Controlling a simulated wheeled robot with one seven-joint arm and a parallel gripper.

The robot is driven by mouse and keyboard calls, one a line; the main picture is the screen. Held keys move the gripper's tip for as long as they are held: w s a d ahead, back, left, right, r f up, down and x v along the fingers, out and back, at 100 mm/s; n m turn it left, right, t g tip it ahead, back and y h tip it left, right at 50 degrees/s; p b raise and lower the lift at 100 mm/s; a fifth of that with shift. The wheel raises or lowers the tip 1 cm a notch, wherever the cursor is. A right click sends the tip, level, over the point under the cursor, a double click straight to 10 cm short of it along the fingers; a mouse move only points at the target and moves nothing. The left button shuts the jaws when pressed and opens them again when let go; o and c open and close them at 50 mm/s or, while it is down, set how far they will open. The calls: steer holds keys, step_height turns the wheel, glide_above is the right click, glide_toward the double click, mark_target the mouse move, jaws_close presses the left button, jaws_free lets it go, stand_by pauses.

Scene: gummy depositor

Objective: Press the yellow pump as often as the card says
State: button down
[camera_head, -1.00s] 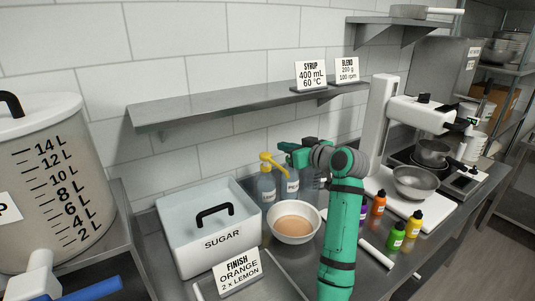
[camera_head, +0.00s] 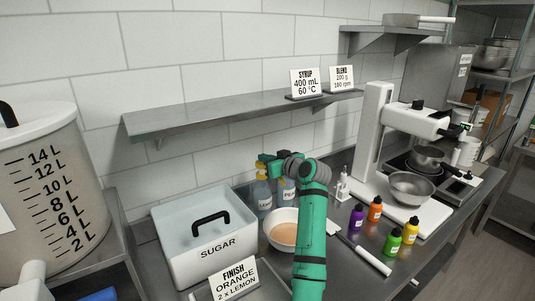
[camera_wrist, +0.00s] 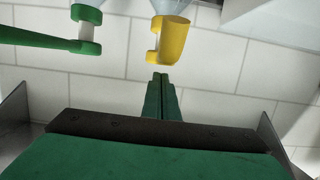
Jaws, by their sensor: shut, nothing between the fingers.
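The card (camera_head: 236,279) at the front reads "FINISH ORANGE 2 x LEMON". The yellow pump (camera_wrist: 170,38) shows at the top of the wrist view, on a pale bottle. In the head view its bottle (camera_head: 263,196) stands behind the white bowl (camera_head: 276,232), and my gripper partly covers the pump head. A green pump (camera_wrist: 86,28) is left of the yellow one in the wrist view. My gripper (camera_wrist: 161,77) is shut and empty, its tips just short of the yellow pump in the picture; I cannot tell whether they touch. A second bottle (camera_head: 287,190), labelled PEAR, stands close by.
A white SUGAR bin (camera_head: 190,262) stands left of the bowl. A shelf (camera_head: 190,112) runs along the wall above the bottles. Small coloured bottles, including an orange one (camera_head: 375,209), and a metal bowl (camera_head: 410,188) on a white mixer stand to the right.

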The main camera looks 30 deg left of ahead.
steer(key=shift+f, duration=0.4)
steer(key=shift+f, duration=1.55)
step_height(320, 180, up, 4)
steer(key=shift+r, duration=0.1)
step_height(320, 180, up, 3)
glide_above(281, 179)
steer(key=shift+s+d, duration=0.1)
stand_by(1.7)
